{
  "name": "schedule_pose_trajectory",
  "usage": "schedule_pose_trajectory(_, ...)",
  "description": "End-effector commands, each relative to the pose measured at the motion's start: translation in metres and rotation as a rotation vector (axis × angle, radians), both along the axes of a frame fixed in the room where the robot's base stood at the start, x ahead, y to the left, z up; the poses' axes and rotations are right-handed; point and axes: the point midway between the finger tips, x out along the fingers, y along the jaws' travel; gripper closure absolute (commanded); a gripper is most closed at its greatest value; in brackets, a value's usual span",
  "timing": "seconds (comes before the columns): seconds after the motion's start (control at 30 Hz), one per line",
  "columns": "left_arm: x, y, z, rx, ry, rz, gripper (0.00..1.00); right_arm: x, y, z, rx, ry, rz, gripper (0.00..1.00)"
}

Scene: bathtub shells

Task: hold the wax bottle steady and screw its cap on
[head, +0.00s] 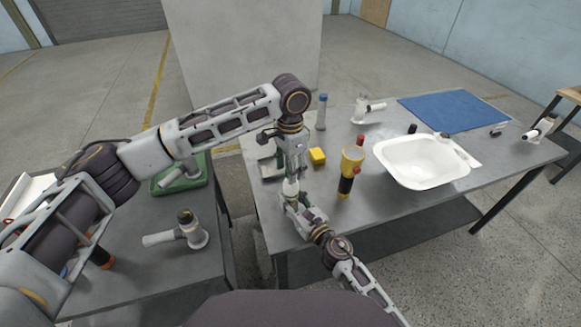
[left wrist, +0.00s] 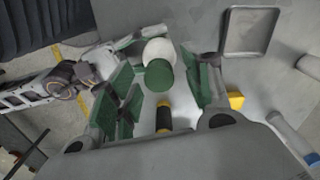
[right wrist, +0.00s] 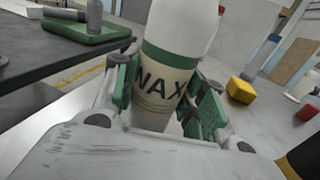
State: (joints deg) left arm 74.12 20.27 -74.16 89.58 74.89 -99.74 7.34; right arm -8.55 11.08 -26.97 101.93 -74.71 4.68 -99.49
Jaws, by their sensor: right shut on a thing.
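The wax bottle (right wrist: 165,85), white with a green band and a cream "WAX" label, stands nearly upright in the right wrist view. It also shows in the head view (head: 290,187). My right gripper (head: 291,199) is shut around its body near the table's front left edge. My left gripper (head: 294,168) is just above the bottle, pointing down. In the left wrist view its fingers (left wrist: 165,82) are spread, with gaps beside a green disc that looks like the cap (left wrist: 158,74), in front of the white bottle top. I cannot tell how the cap sits.
A white basin (head: 412,178) and a blue mat (head: 450,109) lie farther right. A second table at left holds a green tray (head: 168,186) and a grey fitting (head: 188,232).

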Motion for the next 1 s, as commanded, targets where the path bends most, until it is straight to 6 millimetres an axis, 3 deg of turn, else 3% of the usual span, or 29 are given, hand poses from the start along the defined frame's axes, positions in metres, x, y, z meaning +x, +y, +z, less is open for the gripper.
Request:
schedule_pose_trajectory(0.47, 0.000, -0.001, 0.010, 0.000, 0.000, 0.000, 0.50, 0.000, 0.000, 0.000, 0.000, 0.000, 0.000, 1.00)
schedule_pose_trajectory(1.0, 0.001, -0.001, 0.082, -0.001, -0.002, 0.000, 0.50, 0.000, 0.000, 0.000, 0.000, 0.000, 0.000, 1.00)
